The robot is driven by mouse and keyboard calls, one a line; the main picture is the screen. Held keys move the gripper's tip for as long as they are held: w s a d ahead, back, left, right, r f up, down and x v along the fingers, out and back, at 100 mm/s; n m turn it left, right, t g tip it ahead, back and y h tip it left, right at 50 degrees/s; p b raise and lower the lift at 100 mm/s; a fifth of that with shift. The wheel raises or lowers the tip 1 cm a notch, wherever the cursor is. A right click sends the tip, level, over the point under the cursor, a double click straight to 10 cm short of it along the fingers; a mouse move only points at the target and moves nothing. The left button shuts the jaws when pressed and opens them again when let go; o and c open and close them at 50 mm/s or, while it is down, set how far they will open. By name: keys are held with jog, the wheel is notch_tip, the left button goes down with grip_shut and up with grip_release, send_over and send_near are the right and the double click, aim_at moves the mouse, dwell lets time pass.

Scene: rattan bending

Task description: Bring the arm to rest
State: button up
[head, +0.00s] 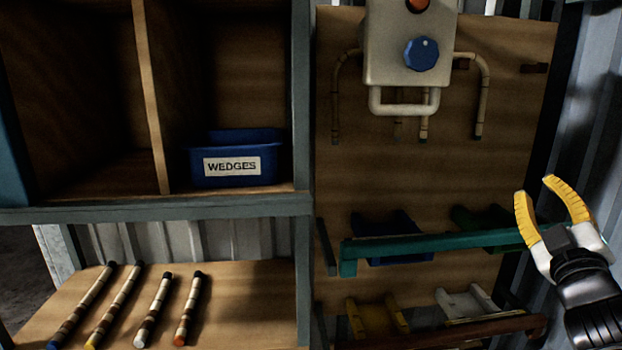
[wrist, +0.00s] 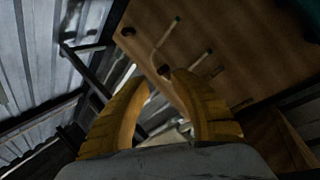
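My gripper (head: 545,200) is at the right side of the head view, in front of the wooden board's right edge. Its two yellow-padded fingers point up and are spread apart with nothing between them. In the wrist view the two yellow fingers (wrist: 165,112) also stand apart and empty. Beyond them are a wooden panel with pegs and the corrugated metal wall. My black wrist shows at the lower right of the head view.
A wooden board (head: 400,180) carries a pale box with a blue knob (head: 421,54) and bent canes. Teal rail (head: 430,245) and coloured holders sit below. A blue WEDGES bin (head: 235,160) stands on the shelf. Several banded rods (head: 115,305) lie on the lower left table.

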jog(key=s+a+f+m+g+b, duration=0.1)
jog(key=a+f+m+g+b, duration=0.15)
jog(key=f, duration=0.65)
jog(key=s+a+f+m+g+y+b, duration=0.1)
jog(key=a+f+m+g+b, duration=0.2)
jog(key=f, duration=0.7)
jog(key=s+a+f+m+g+b, duration=0.1)
jog(key=s+a+f+g+b, duration=0.2)
jog(key=f, duration=0.6)
jog(key=s+a+f+g+y+b, duration=0.2)
jog(key=s+a+f+b, duration=0.1)
jog(key=a+f, duration=0.3)
jog(key=s+a+f+g+y+b, duration=0.2)
jog(key=s+a+f, duration=0.3)
jog(key=f, duration=0.5)
jog(key=shift+s+a+f+g+y+b, duration=0.2)
jog(key=shift+s+a+g+y+b, duration=0.3)
jog(key=shift+a+b, duration=0.55)
jog(key=shift+w+a, duration=0.15)
grip_shut()
